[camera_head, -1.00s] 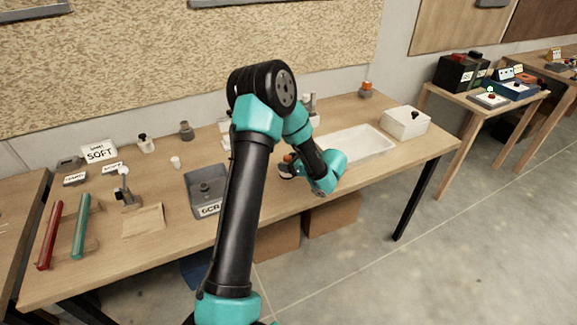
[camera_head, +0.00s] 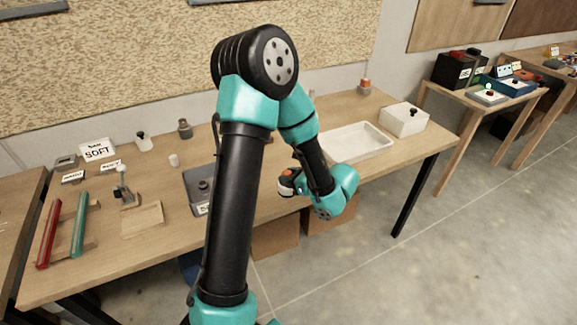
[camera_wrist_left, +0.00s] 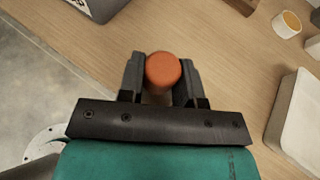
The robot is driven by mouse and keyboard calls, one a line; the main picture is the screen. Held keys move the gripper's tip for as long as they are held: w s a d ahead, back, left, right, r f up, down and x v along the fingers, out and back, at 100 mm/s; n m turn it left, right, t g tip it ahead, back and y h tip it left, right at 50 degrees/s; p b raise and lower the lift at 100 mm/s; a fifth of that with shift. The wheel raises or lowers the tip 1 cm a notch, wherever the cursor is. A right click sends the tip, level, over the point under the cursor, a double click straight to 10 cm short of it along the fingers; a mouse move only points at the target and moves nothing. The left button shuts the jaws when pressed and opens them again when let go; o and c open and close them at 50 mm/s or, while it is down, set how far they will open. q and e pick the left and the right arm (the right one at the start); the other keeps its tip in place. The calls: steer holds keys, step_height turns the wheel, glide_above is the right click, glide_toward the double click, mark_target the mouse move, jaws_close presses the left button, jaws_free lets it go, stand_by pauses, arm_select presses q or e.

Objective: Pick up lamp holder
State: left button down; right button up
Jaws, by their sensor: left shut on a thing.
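My left gripper (camera_wrist_left: 160,82) is shut on an orange-topped round piece, which I take for the lamp holder (camera_wrist_left: 163,70). The piece sits upright between the two dark fingers in the left wrist view; its lower part is hidden. In the head view the left gripper (camera_head: 287,185) is small and partly hidden by my own wrist, near the table's front edge left of the white tray. I cannot tell there how high it is above the wood. My right gripper is not in view.
A white tray (camera_head: 333,151) and a white box (camera_head: 404,119) stand to the right. Another orange-topped piece (camera_head: 365,87) stands at the back. Red and teal tubes (camera_head: 49,235) lie far left.

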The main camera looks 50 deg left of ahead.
arm_select(q)
steer(key=shift+s+d+r, duration=0.1)
steer(key=shift+s+d, duration=0.6)
steer(key=shift+d, duration=0.05)
